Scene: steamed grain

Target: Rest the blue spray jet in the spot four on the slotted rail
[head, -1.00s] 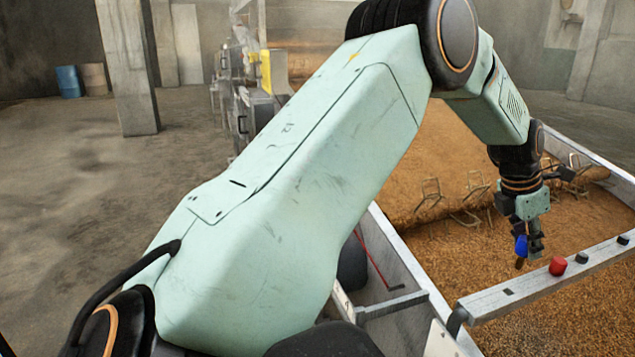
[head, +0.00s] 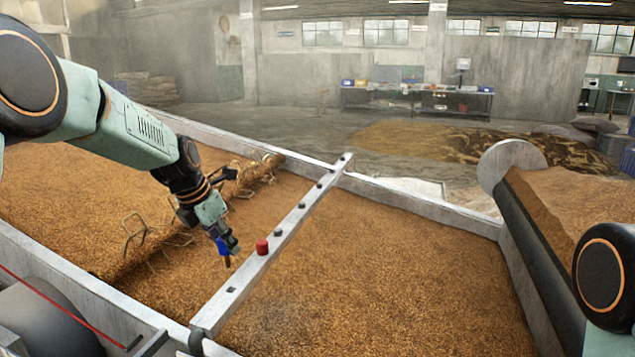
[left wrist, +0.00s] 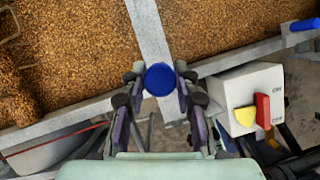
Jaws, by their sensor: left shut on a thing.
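My left gripper (head: 226,243) is shut on the blue spray jet (head: 222,248), with the jet's brownish tip pointing down. It is left of the slotted rail (head: 210,317), above the grain and apart from the rail. In the left wrist view the jet's round blue top (left wrist: 160,79) sits between the two fingers. The rail (left wrist: 148,30) runs behind it there. A red jet (head: 262,247) stands on the rail. Dark slots show along the rail, one (head: 231,289) nearer than the red jet and several beyond it. My right gripper is out of view.
The rail crosses a metal-walled trough (head: 440,208) full of grain. Wire loops (head: 135,230) stand out of the grain at the left. A white control box (left wrist: 245,95) with yellow and red knobs shows in the left wrist view. A roller (head: 530,235) stands at the right.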

